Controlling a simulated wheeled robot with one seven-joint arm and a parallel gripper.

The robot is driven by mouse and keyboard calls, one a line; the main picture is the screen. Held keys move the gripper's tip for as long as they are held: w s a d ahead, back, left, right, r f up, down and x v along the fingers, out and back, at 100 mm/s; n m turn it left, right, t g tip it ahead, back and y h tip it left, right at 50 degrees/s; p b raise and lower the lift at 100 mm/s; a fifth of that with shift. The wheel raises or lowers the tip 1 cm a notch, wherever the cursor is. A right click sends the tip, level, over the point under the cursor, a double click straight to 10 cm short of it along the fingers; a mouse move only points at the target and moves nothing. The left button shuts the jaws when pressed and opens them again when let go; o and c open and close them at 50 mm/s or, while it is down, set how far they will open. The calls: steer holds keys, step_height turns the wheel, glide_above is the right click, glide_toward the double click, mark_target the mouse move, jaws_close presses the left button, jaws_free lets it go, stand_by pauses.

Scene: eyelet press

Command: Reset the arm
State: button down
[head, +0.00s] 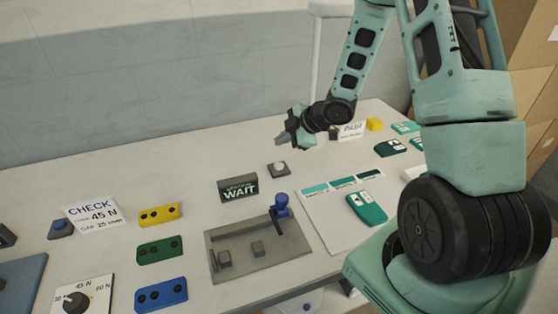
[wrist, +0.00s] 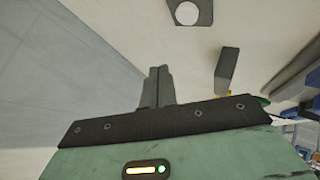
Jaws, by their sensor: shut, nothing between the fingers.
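My gripper (head: 287,136) is held above the back part of the table, pointing left in the head view. Its fingers are together with nothing between them; they also show in the wrist view (wrist: 157,87). My teal arm reaches in from the right. The table (head: 120,180) lies below. A grey press fixture (head: 215,248) with a blue-topped post (head: 281,205) stands in front of a dark WAIT sign (head: 238,188). A small grey box with a white button (head: 279,169) sits below my gripper and also shows in the wrist view (wrist: 187,13).
Yellow (head: 160,215), green (head: 160,250) and blue (head: 161,294) blocks lie left of the fixture. A CHECK card (head: 93,214) and a dial (head: 76,301) are farther left. Cardboard boxes (head: 528,75) stand at the right.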

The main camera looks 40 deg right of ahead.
stand_by(0.4)
steer(key=s+a+r+m+g+h, duration=0.1)
steer(key=s+a+r+m, duration=0.15)
steer(key=a, duration=0.55)
steer(key=s+a+r+m+g+h, duration=0.1)
steer(key=s+a+r+g, duration=0.2)
steer(key=a, duration=0.4)
steer(key=s+a+r+m+g, duration=0.1)
steer(key=s+a, duration=0.3)
steer(key=s, duration=0.4)
steer(key=s+a+r+m+g+h, duration=0.1)
steer(key=s+a+r, duration=0.2)
steer(key=s, duration=0.5)
steer(key=s+a+r+m+g, duration=0.1)
steer(key=s+a+r+g, duration=0.1)
steer(key=s+a, duration=0.3)
steer(key=s, duration=0.3)
steer(key=shift+s, duration=0.1)
